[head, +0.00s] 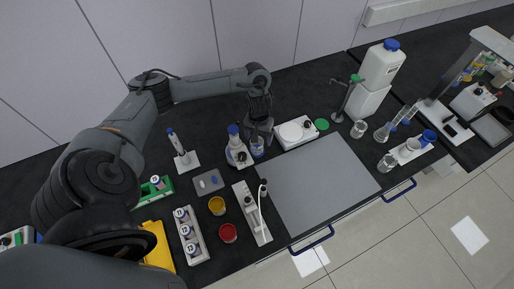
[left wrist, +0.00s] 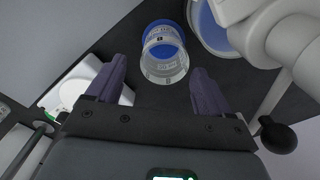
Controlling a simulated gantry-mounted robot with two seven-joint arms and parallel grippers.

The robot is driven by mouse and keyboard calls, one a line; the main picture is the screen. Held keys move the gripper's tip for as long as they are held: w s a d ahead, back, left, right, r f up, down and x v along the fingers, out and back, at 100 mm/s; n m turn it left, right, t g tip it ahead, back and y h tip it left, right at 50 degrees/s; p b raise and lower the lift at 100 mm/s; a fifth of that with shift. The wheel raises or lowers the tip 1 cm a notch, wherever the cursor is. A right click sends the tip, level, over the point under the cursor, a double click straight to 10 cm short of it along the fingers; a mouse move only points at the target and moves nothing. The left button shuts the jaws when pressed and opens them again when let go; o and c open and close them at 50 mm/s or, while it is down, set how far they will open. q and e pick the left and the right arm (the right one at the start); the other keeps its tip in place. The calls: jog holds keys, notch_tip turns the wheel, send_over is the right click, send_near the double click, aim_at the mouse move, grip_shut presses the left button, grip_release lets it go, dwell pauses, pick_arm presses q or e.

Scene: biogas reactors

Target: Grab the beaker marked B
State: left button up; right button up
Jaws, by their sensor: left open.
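A small clear beaker with blue liquid (head: 257,151) stands on the black bench, partly hidden under my left gripper. Clear beakers (head: 358,129) (head: 387,162) stand further right; no marks are readable. My right gripper is not in view.
A blue-capped dispenser bottle (head: 236,152) stands close left of the beaker, and a white balance-like device (head: 296,132) close right. A grey mat (head: 315,183) lies bare in front.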

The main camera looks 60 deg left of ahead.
pick_arm(q)
jog(key=shift+s+a+f+b, duration=0.1)
jog(key=shift+f+b, duration=0.55)
jog(key=shift+f, duration=1.85)
